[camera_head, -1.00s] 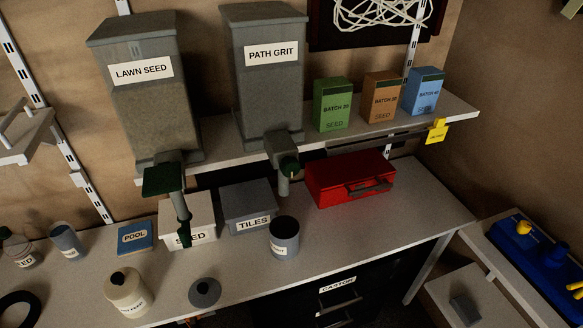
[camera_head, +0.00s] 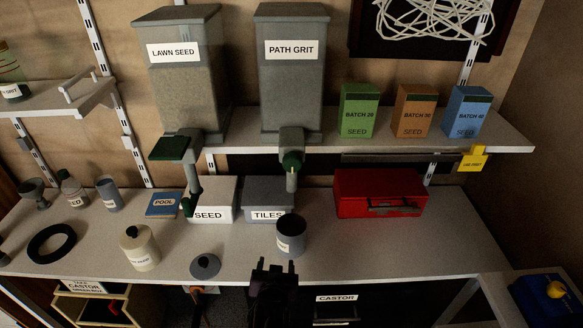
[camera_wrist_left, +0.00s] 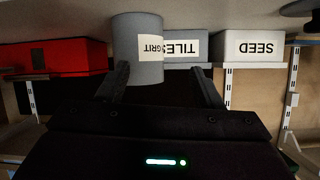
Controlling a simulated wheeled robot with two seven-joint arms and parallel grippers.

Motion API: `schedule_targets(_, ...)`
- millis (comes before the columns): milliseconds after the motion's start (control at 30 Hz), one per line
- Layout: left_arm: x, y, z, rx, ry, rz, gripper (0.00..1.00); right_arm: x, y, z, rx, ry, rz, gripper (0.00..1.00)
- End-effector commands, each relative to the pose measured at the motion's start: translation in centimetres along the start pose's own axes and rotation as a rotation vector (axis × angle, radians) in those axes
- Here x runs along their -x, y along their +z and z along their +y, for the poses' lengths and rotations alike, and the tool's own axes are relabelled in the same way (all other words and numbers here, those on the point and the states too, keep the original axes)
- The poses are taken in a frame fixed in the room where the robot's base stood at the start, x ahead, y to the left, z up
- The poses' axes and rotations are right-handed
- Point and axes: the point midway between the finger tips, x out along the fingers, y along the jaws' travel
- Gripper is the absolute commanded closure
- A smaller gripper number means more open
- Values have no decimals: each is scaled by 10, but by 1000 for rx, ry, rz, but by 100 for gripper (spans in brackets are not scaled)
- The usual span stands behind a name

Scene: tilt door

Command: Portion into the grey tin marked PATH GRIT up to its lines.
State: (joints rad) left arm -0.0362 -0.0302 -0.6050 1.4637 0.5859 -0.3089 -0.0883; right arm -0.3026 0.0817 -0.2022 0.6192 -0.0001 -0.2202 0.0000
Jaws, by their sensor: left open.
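A grey tin (camera_head: 291,238) stands on the bench, its white label partly turned away. The tin's inside and fill lines cannot be made out. My right gripper is out of view.
The TILES box (camera_head: 268,198) is behind the tin. A red case (camera_head: 378,192) lies right. Bench right of the tin is clear.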

Motion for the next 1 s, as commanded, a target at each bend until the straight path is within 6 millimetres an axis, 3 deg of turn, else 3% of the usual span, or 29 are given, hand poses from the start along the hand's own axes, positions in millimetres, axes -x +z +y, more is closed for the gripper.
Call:
schedule_targets(167, 20, -85, 12, 85, -5, 142, 40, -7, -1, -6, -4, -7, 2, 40)
schedule_targets(267, 42, -140, 16, 155, -5, 234, 40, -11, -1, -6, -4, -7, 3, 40)
schedule_targets(400, 86, -212, 16, 277, 6, 358, 40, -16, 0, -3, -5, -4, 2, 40)
schedule_targets(500, 111, -243, 13, 344, 16, 414, 40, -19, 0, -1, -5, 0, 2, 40)
schedule_targets(667, 120, -261, 10, 378, 21, 439, 40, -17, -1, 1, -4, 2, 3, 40)
schedule_targets(1000, 73, -283, 7, 376, 20, 437, 40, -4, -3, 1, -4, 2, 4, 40)
